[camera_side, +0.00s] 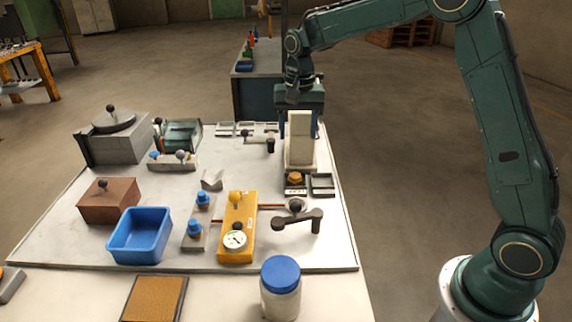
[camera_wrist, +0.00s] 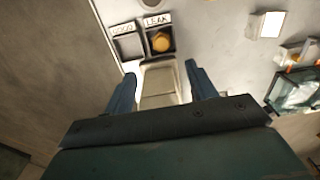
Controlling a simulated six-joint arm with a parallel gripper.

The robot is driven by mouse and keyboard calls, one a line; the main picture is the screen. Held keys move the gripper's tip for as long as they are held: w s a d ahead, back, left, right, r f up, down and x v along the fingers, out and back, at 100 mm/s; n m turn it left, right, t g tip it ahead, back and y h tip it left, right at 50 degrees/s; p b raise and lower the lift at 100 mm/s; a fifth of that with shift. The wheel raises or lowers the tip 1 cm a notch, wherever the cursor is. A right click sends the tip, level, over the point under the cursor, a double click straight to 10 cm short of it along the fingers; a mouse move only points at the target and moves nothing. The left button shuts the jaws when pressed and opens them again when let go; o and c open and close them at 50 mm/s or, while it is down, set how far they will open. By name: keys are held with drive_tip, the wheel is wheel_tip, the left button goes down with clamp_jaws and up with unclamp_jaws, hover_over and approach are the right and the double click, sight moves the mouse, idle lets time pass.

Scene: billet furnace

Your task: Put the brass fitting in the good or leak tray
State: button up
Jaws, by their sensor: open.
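The brass fitting (camera_side: 295,178) sits in the tray marked LEAK; it also shows in the wrist view (camera_wrist: 161,41). The LEAK tray (camera_wrist: 150,54) is the left one of the pair in the side view. The GOOD tray (camera_side: 321,184) beside it is empty; in the wrist view (camera_wrist: 127,47) it is on the left. My gripper (camera_side: 298,122) is open and holds nothing, behind the fitting in the side view. Its fingers appear on either side of the upper part of a pale upright block (camera_side: 299,150). In the wrist view, my gripper (camera_wrist: 160,72) is apart from the fitting.
A yellow gauge fixture (camera_side: 237,230) with a dark lever handle (camera_side: 298,220) stands in front of the trays. A blue bin (camera_side: 140,236), a brown box (camera_side: 108,201) and a white jar with a blue lid (camera_side: 281,288) are also there.

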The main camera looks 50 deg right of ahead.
drive_tip(key=s+a+r+n+t, duration=0.2)
drive_tip(key=s+r+n+t, duration=0.15)
drive_tip(key=s+r, duration=0.9)
drive_tip(key=s+f+n+t, duration=0.1)
drive_tip(key=s+n, duration=0.1)
drive_tip(key=s, duration=0.7)
drive_tip(key=s+a+f+n+t, duration=0.1)
drive_tip(key=s+f+n, duration=0.1)
drive_tip(key=s, duration=0.8)
drive_tip(key=shift+a+n, duration=0.15)
drive_tip(key=shift+n, duration=0.5)
